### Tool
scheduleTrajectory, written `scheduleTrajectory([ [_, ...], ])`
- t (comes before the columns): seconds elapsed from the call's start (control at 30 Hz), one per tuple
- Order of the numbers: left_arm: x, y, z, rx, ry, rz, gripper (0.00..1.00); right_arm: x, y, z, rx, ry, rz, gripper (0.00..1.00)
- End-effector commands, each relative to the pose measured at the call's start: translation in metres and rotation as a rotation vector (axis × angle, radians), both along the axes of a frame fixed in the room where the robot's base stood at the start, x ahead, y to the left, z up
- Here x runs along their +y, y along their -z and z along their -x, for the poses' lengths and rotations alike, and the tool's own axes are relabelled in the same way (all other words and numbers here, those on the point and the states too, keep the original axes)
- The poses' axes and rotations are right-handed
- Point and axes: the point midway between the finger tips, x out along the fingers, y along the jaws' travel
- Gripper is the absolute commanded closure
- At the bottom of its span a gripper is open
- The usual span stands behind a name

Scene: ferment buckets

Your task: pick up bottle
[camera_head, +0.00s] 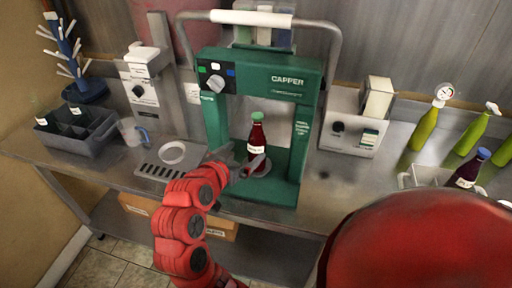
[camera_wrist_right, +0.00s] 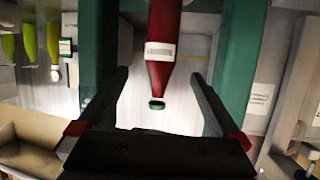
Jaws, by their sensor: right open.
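A dark red bottle (camera_head: 257,136) with a green cap and a pale label stands upright inside the green capper frame (camera_head: 218,118). In the right wrist view the bottle (camera_wrist_right: 162,25) appears upside down, with its label and green cap (camera_wrist_right: 157,103) showing. My right gripper (camera_head: 247,164) is open in front of the capper, close to the bottle. In the wrist view its two dark fingers (camera_wrist_right: 159,76) are on either side of the bottle in the picture, with gaps on both sides. Contact does not show. My left gripper is not in view.
A grey device (camera_head: 338,128) is right of the capper. Green bottles (camera_head: 424,130) and a dark bottle (camera_head: 467,170) stand farther right.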

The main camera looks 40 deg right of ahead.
Motion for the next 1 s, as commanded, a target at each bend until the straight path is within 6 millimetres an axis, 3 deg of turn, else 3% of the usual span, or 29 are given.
scheduleTrajectory([
  [0.1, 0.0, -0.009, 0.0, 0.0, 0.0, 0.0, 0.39, -0.023, 0.007, -0.011, 0.005, 0.005, -0.001, 0.0],
  [0.3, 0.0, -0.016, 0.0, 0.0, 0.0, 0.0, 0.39, -0.05, 0.018, -0.027, 0.003, 0.002, 0.001, 0.0],
  [0.57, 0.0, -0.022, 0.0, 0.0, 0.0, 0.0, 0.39, -0.063, 0.022, -0.036, 0.001, 0.002, 0.001, 0.0],
  [0.8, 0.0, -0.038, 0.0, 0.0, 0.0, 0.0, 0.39, -0.091, 0.028, -0.053, 0.001, 0.002, 0.002, 0.0],
  [1.0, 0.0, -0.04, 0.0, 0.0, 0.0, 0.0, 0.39, -0.101, 0.035, -0.06, 0.0, -0.003, 0.002, 0.0],
])
